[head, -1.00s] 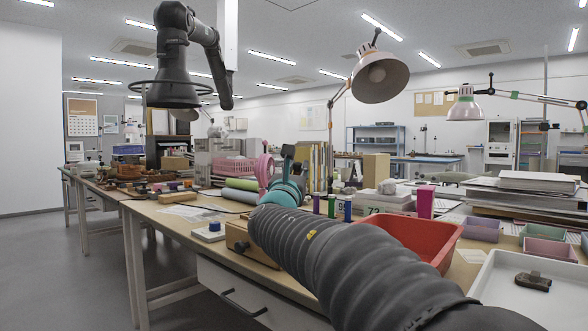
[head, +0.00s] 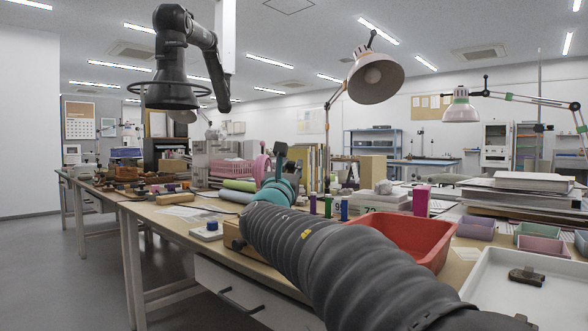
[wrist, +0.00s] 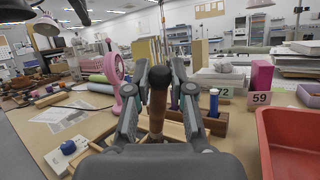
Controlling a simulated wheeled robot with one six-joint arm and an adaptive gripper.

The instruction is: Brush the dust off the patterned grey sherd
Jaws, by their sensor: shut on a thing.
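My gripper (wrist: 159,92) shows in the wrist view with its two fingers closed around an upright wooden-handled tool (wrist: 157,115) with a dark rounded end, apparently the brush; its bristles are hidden. In the head view my gripper (head: 287,160) is beyond my dark ribbed arm, above the worktable, and the tool in it cannot be made out. A wooden holder (head: 236,232) stands below the gripper, partly covered by the arm.
A pink fan (wrist: 113,75) and a white block with a blue knob (wrist: 66,152) stand left of the gripper. A magenta block (wrist: 261,75) stands right.

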